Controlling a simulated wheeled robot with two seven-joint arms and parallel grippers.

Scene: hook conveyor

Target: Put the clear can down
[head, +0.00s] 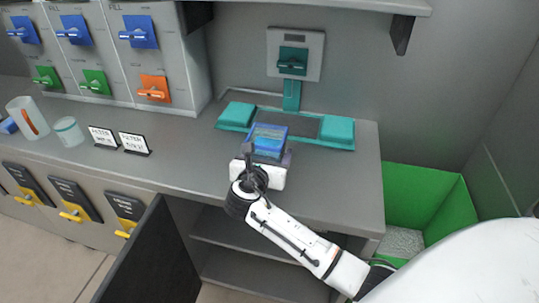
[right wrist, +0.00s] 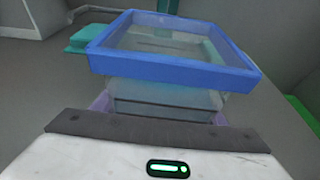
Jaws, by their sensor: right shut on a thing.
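The clear can (head: 268,138) is a see-through, box-shaped container with a blue rim. My right gripper (head: 264,163) is shut on it from the near side, over the grey counter (head: 335,185). In the right wrist view the can (right wrist: 172,52) stands up between the fingers, its wide blue rim above them. I see no contents in it. Whether its base touches the counter is hidden by the gripper. My left gripper is not in view.
A teal fixture with two pads (head: 337,131) and a dark plate (head: 290,124) lies behind the can. Dispensers with blue levers (head: 138,32), clear cups (head: 68,131) and label cards (head: 134,144) are at left. A green bin (head: 450,207) stands right. A dark cabinet door (head: 150,265) hangs open below.

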